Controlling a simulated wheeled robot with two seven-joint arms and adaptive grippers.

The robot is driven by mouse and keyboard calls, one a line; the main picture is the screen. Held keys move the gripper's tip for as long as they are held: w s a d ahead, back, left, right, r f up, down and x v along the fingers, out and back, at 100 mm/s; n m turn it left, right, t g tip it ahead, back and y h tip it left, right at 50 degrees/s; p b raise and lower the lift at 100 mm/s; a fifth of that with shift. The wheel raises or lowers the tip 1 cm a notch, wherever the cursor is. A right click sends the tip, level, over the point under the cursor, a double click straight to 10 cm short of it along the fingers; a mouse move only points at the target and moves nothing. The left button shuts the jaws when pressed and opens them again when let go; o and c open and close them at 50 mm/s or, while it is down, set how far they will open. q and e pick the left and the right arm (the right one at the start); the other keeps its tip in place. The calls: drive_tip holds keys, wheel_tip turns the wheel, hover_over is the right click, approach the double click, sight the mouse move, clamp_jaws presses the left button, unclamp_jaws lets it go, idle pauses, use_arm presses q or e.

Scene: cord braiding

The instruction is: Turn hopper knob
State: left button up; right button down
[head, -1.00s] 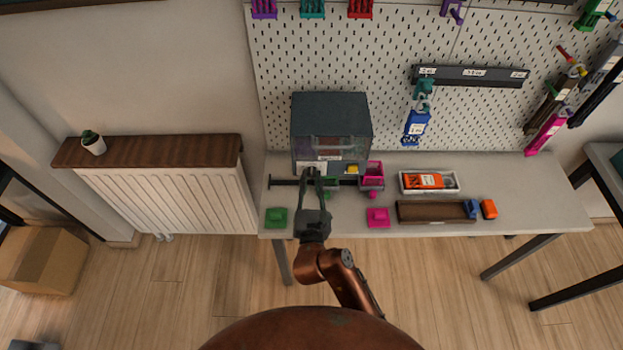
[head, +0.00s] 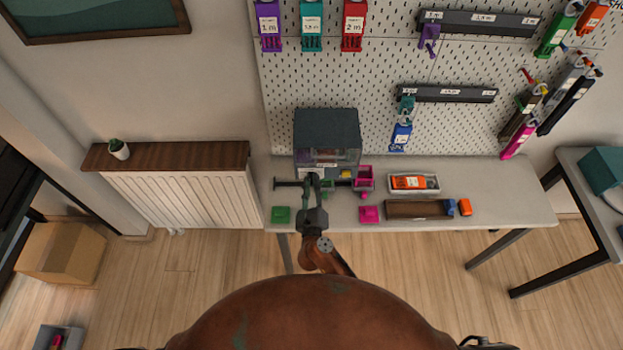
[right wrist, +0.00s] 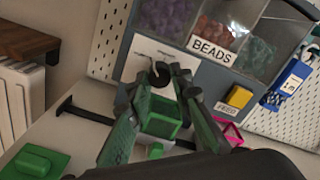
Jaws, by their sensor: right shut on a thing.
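The bead hopper (head: 327,130) is a dark grey box against the pegboard at the back of the bench. In the right wrist view its clear bins sit above a "BEADS" label (right wrist: 212,50). A dark round knob (right wrist: 160,74) sits on its white front plate (right wrist: 145,56). My right gripper (head: 312,178) reaches the hopper's lower front; in the right wrist view its fingers (right wrist: 166,82) close around the knob, partly hiding it. A yellow button (right wrist: 239,97) is to the right of the knob. My left gripper is out of view.
A green cup (right wrist: 160,118) stands below the knob, and a pink cup (head: 364,178) is to its right. A dark bar (head: 290,184) runs in front of the hopper. Green (head: 280,214) and pink (head: 369,214) blocks lie near the front edge. A wooden tray (head: 415,209) lies to the right.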

drive_tip(key=shift+a+n+p, duration=0.1)
drive_tip(key=shift+n+p, duration=1.1)
drive_tip(key=shift+p, duration=0.05)
drive_tip(key=c, duration=1.7)
unclamp_jaws()
drive_tip(key=shift+c, duration=0.2)
drive_tip(key=s, duration=1.2)
